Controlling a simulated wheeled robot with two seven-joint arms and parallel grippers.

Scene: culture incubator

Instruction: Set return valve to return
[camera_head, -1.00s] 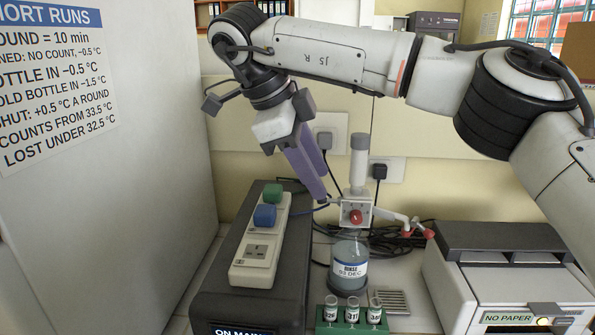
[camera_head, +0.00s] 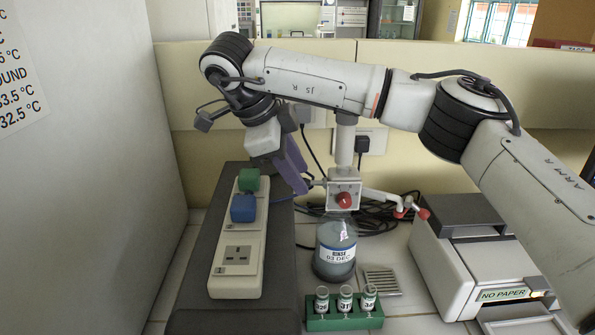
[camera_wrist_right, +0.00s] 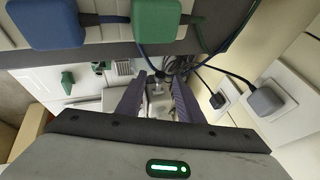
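The bottle-top dispenser (camera_head: 344,192) stands upright on a rinse bottle (camera_head: 335,250). Its square body carries a red knob (camera_head: 344,200) on the front, and a spout with red ends reaches right. Which part is the return valve is not labelled legibly. My right gripper (camera_head: 303,185) points down, with its purple fingertips just left of the dispenser body. In the right wrist view the two fingers are apart with nothing clamped, and the dispenser (camera_wrist_right: 157,92) shows between and beyond them. Whether a finger touches it I cannot tell. My left gripper is out of view.
A power strip (camera_head: 237,260) with green and blue plugs lies on a dark box (camera_head: 190,265) at left. A green rack (camera_head: 345,318) with vials stands in front of the bottle. A printer (camera_head: 480,265) is at right. Cables lie behind the dispenser.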

